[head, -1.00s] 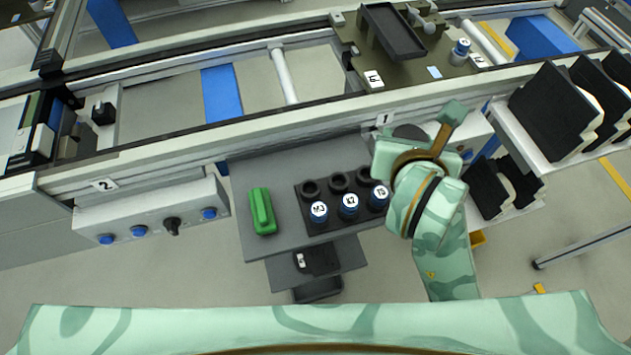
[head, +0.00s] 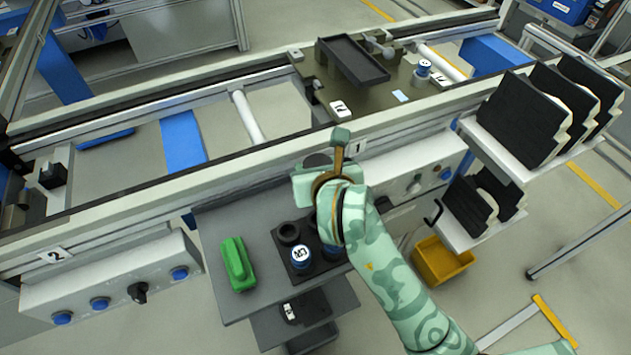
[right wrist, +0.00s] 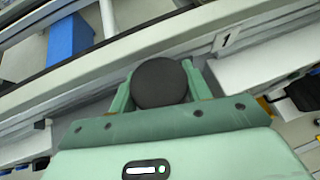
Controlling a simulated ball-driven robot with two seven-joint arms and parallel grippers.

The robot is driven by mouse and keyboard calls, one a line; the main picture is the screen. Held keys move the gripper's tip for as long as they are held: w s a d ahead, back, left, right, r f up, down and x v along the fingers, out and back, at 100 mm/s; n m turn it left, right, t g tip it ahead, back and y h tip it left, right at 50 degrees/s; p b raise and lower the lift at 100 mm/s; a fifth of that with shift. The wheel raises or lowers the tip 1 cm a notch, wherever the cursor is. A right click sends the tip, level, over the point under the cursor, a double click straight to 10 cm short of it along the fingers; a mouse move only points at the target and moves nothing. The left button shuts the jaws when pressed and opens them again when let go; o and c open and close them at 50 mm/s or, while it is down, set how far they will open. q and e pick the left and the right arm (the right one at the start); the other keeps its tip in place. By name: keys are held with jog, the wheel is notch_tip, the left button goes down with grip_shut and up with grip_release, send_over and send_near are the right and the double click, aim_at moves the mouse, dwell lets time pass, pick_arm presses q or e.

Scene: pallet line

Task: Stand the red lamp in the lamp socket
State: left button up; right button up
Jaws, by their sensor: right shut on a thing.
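My right gripper (head: 318,172) is over the back of the grey shelf, its fingers mostly hidden by my own wrist in the head view. In the right wrist view its two fingers (right wrist: 160,84) are shut on a dark round thing (right wrist: 161,83), seen end-on. The dark top of this thing also shows in the head view (head: 317,160). No red shows on it, so I cannot tell whether it is the red lamp. I cannot make out a lamp socket. My left gripper is not in view.
A black holder (head: 290,236) with a blue-capped piece marked M3 (head: 301,257) is partly hidden under my right arm. A green block (head: 237,264) lies left of it. The conveyor rail (head: 215,170) runs behind. A yellow bin (head: 441,262) stands right.

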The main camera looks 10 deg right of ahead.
jog(key=f+b, duration=0.2)
jog(key=f, duration=0.1)
jog(key=f+b, duration=0.1)
jog(key=shift+w+f, duration=0.15)
jog(key=shift+w, duration=0.15)
jog(key=shift+r, duration=0.3)
jog(key=shift+f, duration=0.1)
jog(key=o, duration=1)
jog(key=shift+f, duration=0.15)
jog(key=shift+c, duration=0.2)
jog(key=o, duration=0.4)
